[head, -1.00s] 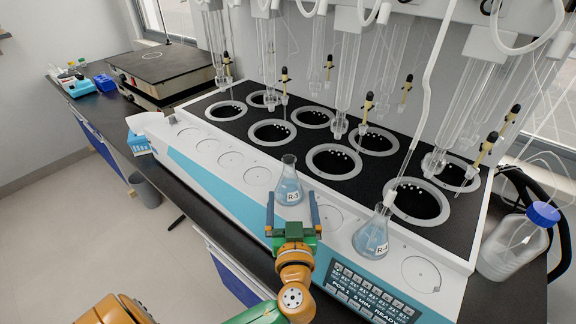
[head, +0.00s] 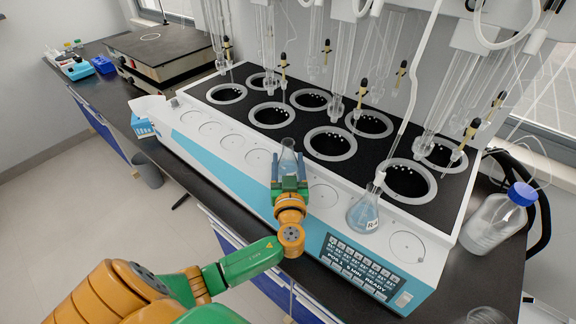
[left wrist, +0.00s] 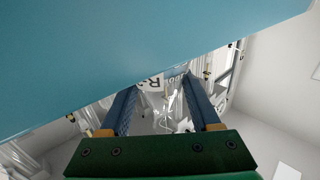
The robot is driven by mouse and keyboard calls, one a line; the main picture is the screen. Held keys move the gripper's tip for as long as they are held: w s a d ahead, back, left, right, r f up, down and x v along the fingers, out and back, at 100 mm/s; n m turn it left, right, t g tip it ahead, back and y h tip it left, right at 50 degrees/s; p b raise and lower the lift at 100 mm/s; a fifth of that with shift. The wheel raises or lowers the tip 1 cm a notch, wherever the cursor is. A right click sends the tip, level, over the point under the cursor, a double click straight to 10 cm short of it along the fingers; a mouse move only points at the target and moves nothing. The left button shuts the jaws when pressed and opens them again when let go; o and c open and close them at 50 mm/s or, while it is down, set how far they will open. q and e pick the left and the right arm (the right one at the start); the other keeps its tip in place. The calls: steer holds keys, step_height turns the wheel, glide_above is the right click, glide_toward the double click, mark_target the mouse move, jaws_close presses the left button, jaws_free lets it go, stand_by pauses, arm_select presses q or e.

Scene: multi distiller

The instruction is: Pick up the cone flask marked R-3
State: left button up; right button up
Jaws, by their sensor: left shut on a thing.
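The cone flask marked R-3 (head: 288,157) is clear glass and stands upright at the front row of the white distiller. My left gripper (head: 288,165) is shut on this flask, with a blue finger on each side of its body. Its label and lower body are hidden behind the gripper in the head view. In the left wrist view, part of a white label with an R (left wrist: 153,82) shows between the fingertips (left wrist: 158,84). I cannot tell whether the flask is lifted off its spot. My right gripper is not in view.
Glass columns hang over the black heating wells (head: 329,144). A control panel (head: 357,268) is at the front. A blue-capped bottle (head: 491,225) stands at the right.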

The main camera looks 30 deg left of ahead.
mark_target(286, 148)
arm_select(q)
steer(key=shift+w, duration=0.1)
jaws_close()
steer(key=shift+r, duration=0.5)
steer(key=shift+r+b, duration=0.5)
steer(key=shift+r, duration=0.45)
steer(key=s+r, duration=0.1)
steer(key=r, duration=0.1)
steer(key=s+d+r, duration=0.1)
steer(key=s+r, duration=0.1)
steer(key=s+d+r, duration=0.1)
steer(key=r, duration=0.1)
steer(key=shift+s+d+r, duration=0.15)
steer(key=shift+s+d, duration=0.1)
steer(key=shift+s, duration=0.05)
steer(key=s+d+r+p, duration=0.2)
steer(key=s+d+r, duration=0.2)
steer(key=s, duration=0.3)
steer(key=shift+s+p, duration=0.3)
steer(key=shift+s, duration=0.05)
